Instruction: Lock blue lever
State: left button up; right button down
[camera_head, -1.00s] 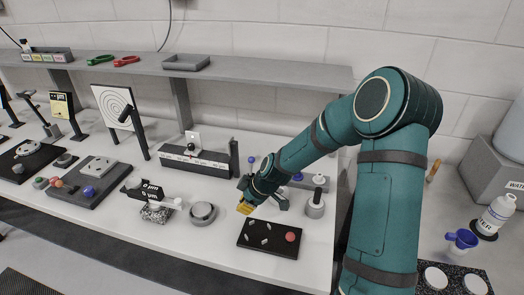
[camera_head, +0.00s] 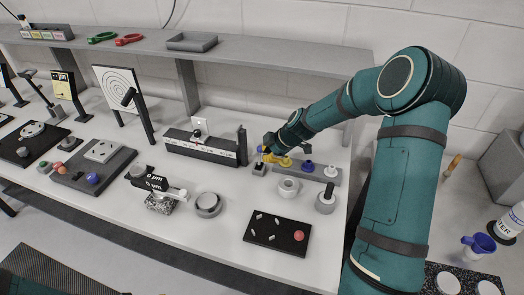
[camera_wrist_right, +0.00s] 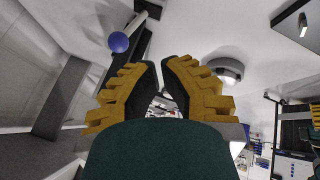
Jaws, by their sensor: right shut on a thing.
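In the right wrist view a blue ball (camera_wrist_right: 118,42) is beside the left finger, outside the jaws. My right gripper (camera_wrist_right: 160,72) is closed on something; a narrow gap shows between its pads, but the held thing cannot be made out. A grey bar (camera_head: 322,178) beside the yellow fingers carries another blue knob (camera_head: 308,166) and a white knob (camera_head: 331,169).
A dark upright post (camera_head: 242,146) and a long box (camera_head: 200,150) stand just left of the gripper. A pale ring-topped part (camera_head: 288,187) and a grey cylinder (camera_head: 325,202) stand in front. A black board (camera_head: 262,243) lies nearer the front edge. The shelf (camera_head: 250,55) overhangs behind.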

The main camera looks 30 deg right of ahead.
aim_at(260, 155)
jog(key=w+f, duration=0.1)
jog(key=w, duration=0.1)
jog(key=w+f+p, duration=0.1)
jog(key=shift+w+f, duration=0.3)
jog(key=shift+w, duration=0.1)
jog(key=shift+w+d+f, duration=0.2)
jog(key=shift+w, duration=0.2)
jog(key=b, duration=0.1)
jog(key=d+b, duration=0.1)
jog(key=b, duration=0.1)
jog(key=shift+w+f, duration=0.2)
jog(key=shift+w, duration=0.2)
jog(key=shift+w+d+b, duration=0.25)
jog(key=shift+d+b, duration=0.05)
jog(key=shift+b, duration=0.55)
jog(key=shift+w+d+r, duration=0.1)
jog(key=shift+r, duration=0.15)
